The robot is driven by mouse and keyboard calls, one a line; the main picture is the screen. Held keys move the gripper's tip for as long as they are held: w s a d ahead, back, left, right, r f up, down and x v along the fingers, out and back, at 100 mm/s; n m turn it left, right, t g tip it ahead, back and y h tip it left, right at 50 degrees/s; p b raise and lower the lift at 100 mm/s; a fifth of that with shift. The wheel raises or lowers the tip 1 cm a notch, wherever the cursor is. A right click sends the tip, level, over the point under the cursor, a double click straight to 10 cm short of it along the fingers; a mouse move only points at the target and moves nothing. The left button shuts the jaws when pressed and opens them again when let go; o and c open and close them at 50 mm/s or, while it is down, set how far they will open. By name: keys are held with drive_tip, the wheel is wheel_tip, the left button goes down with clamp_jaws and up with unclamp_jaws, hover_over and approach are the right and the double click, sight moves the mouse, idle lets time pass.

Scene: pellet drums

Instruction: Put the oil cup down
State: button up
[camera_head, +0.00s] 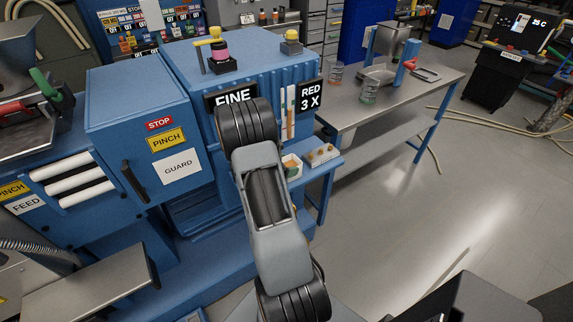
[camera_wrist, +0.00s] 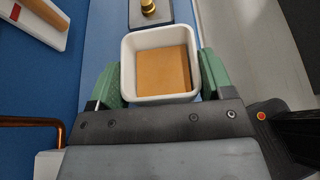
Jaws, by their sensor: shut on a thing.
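The oil cup (camera_wrist: 160,99) is a white square cup with amber-brown oil inside, seen from above in the wrist view. My gripper (camera_wrist: 160,80) is shut on it, with a green finger pressed against each side. In the head view the cup (camera_head: 298,173) shows beside my arm, at the small blue shelf (camera_head: 325,166) on the machine's right end. My arm hides most of the gripper there. I cannot tell whether the cup's base touches the shelf.
A tray with small brass pieces (camera_head: 322,154) sits on the shelf just beyond the cup; one brass piece (camera_wrist: 148,7) shows in the wrist view. The blue machine (camera_head: 240,65) rises behind the shelf. A steel bench (camera_head: 400,92) with glass beakers stands to the right.

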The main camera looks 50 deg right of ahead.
drive_tip(key=shift+f, duration=0.1)
drive_tip(key=shift+f, duration=0.15)
drive_tip(key=o, duration=1)
